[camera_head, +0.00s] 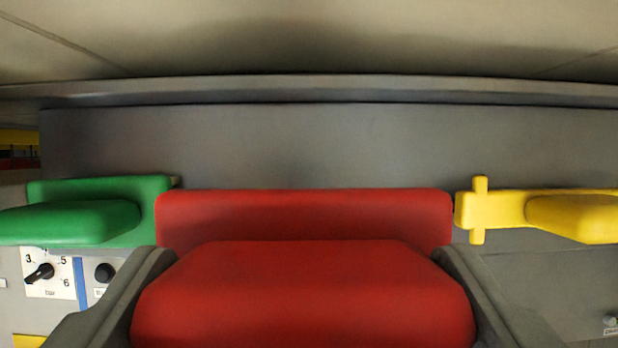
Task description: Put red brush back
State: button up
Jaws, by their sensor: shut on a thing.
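The red brush (303,290) fills the lower middle of the head camera view. My gripper (305,300) is shut on it, with one grey finger on each side of its near block. The brush's wider back part (300,215) lies in front of a grey panel, between a green brush and a yellow brush. Whether the red brush touches the panel or hangs on anything there cannot be seen. Its lower side is hidden.
The green brush (75,222) is at the left and the yellow brush (570,215) at the right, both close to the red one. A grey panel (330,140) with a top ledge (330,88) stands behind. A dial (40,273) and a black knob (104,272) sit lower left.

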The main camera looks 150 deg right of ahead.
aim_at(304, 240)
jog(key=shift+s+f, duration=0.1)
jog(key=shift+f, duration=4.3)
jog(key=shift+f, duration=0.1)
jog(key=o, duration=1)
jog(key=shift+o, duration=0.2)
jog(key=v, duration=1.2)
jog(key=s+d+f+m+t, duration=0.1)
jog(key=s+d+f+t, duration=0.3)
jog(key=s+f, duration=0.3)
jog(key=s+d+f+m+t+h, duration=0.1)
jog(key=s+d+f+m+t, duration=0.1)
jog(key=s+d+f+t, duration=0.2)
jog(key=s+d+f+m+t, duration=0.1)
jog(key=s+d+f+t, duration=0.3)
jog(key=s+f, duration=0.6)
jog(key=s+t, duration=0.1)
jog(key=s, duration=0.4)
jog(key=shift+s+m+h, duration=0.3)
jog(key=shift+s+h, duration=0.1)
jog(key=shift+f, duration=0.1)
